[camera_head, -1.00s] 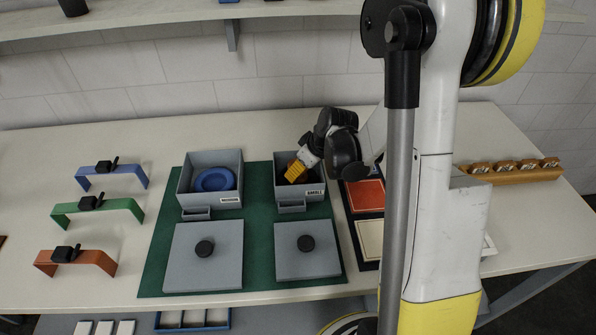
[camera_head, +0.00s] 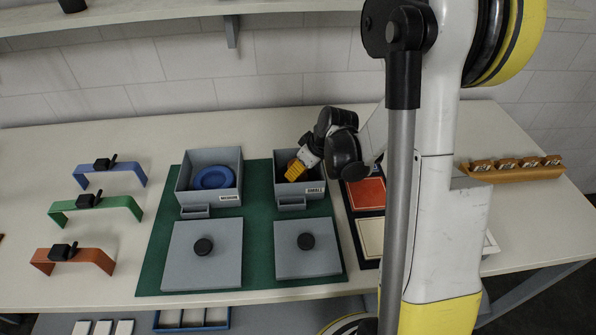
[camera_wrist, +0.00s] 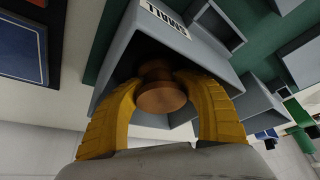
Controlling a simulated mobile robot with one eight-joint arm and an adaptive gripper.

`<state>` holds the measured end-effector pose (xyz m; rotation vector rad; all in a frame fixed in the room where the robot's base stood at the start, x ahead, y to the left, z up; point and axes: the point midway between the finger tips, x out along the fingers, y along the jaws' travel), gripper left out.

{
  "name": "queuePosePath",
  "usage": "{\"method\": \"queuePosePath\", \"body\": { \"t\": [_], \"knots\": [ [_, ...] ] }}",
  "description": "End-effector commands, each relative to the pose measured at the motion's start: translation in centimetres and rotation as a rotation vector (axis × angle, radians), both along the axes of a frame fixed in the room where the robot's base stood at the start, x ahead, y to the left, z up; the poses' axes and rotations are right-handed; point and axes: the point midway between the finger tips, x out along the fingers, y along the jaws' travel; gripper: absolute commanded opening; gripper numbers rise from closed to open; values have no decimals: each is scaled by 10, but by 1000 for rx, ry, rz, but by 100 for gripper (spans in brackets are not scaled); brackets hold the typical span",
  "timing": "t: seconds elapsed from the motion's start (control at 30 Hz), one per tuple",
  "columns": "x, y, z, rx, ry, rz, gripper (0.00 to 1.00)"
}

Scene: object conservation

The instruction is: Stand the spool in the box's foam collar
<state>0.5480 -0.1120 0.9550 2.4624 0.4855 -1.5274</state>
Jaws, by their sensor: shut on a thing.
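The brown spool (camera_wrist: 162,90) is between the two yellow fingers of my gripper (camera_wrist: 165,100) in the wrist view, and the gripper is shut on it. In the head view my gripper (camera_head: 294,169) reaches into the open grey box labelled SMALL (camera_head: 313,190) from the upper right. In the wrist view this box (camera_wrist: 125,45) surrounds the spool on several sides. The foam collar in this box cannot be made out clearly; the fingers and spool cover most of the inside. Whether the spool touches the box floor or a collar cannot be told.
A grey box labelled MEDIUM (camera_head: 230,198) with a blue ring (camera_head: 213,177) inside stands to the left on the green mat (camera_head: 258,240). Coloured arches stand farther left. Framed panels (camera_head: 366,193) lie right of the mat.

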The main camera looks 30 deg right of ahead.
Motion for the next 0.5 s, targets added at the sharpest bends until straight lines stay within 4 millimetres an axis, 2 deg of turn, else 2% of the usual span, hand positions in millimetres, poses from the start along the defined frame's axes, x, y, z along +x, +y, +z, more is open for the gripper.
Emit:
{"method": "queuePosePath", "body": {
  "t": [0.5],
  "knots": [
    [0, 0, -5, 0, 0, 0, 4]
  ]
}}
